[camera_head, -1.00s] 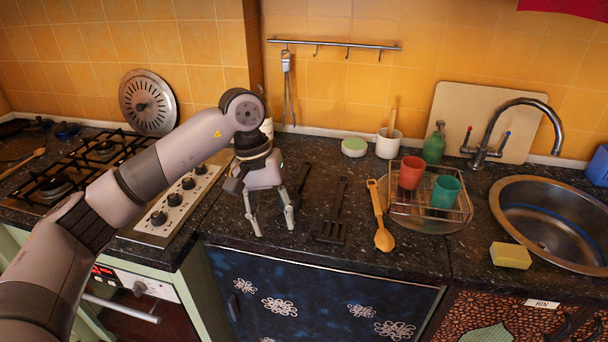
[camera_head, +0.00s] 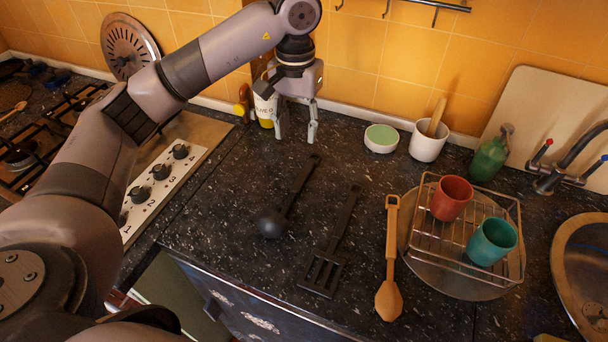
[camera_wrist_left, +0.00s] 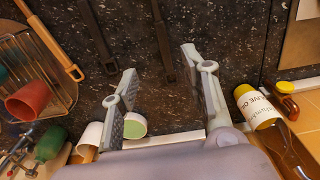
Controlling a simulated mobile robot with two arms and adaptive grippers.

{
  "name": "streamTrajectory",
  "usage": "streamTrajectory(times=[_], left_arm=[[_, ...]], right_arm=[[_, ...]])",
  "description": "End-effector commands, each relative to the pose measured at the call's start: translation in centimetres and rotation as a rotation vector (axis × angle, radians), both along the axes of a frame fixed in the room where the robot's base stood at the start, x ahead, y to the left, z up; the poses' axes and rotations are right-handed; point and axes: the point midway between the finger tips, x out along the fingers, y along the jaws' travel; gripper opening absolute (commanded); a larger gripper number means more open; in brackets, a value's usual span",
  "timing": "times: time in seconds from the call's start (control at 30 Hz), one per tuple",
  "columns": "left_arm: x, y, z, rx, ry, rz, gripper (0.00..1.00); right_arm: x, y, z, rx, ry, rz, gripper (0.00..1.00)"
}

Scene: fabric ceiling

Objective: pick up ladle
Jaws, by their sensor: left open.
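The black ladle (camera_head: 272,222) lies on the dark speckled counter, its bowl toward the front edge and its handle pointing back. My left gripper (camera_head: 296,139) is open and empty, pointing down just behind the handle's end. In the left wrist view a dark handle (camera_wrist_left: 162,40), which looks like the ladle's, ends between the open fingers (camera_wrist_left: 158,66). Its bowl is out of that view. Whether the fingertips touch the counter is unclear. My right gripper is not in view.
A black slotted turner (camera_head: 327,262) and a wooden spoon (camera_head: 390,270) lie right of the ladle. A wire rack (camera_head: 440,236) holds a red cup (camera_head: 452,198) and a teal cup (camera_head: 492,241). An oil bottle (camera_head: 265,108) stands behind the gripper. Knobs and hob are left.

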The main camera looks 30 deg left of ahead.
Motion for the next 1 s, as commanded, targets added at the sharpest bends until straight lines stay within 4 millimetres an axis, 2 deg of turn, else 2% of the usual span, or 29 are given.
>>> streamTrajectory(times=[0.03, 0.1, 0.23, 0.5, 0.6, 0.77, 0.87, 1.0], left_arm=[[-0.1, 0.0, -0.5, 0.001, 0.004, 0.000, 0.42], [-0.1, 0.0, -1.6, 0.001, 0.007, 0.000, 0.42], [-0.2, 0.1, -4.3, 0.001, 0.008, 0.002, 0.42], [-0.2, 0.0, -9.9, 0.000, 0.007, 0.001, 0.42], [-0.1, 0.0, -11.1, -0.001, 0.005, 0.000, 0.42], [-0.1, 0.0, -12.1, 0.000, 0.004, 0.000, 0.42], [-0.1, 0.1, -13.0, 0.001, 0.007, 0.002, 0.42], [0.0, 0.2, -15.2, -0.001, 0.008, 0.001, 0.42]], right_arm=[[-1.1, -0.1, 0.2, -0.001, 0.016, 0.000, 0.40], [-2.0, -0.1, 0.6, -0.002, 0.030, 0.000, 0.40], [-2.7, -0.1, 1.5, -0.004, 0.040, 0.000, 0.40], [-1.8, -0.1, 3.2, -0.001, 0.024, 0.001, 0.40], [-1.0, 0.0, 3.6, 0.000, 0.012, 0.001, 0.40], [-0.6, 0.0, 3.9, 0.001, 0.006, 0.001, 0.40], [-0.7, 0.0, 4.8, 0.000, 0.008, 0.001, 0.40], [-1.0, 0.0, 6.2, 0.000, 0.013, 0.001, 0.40]])
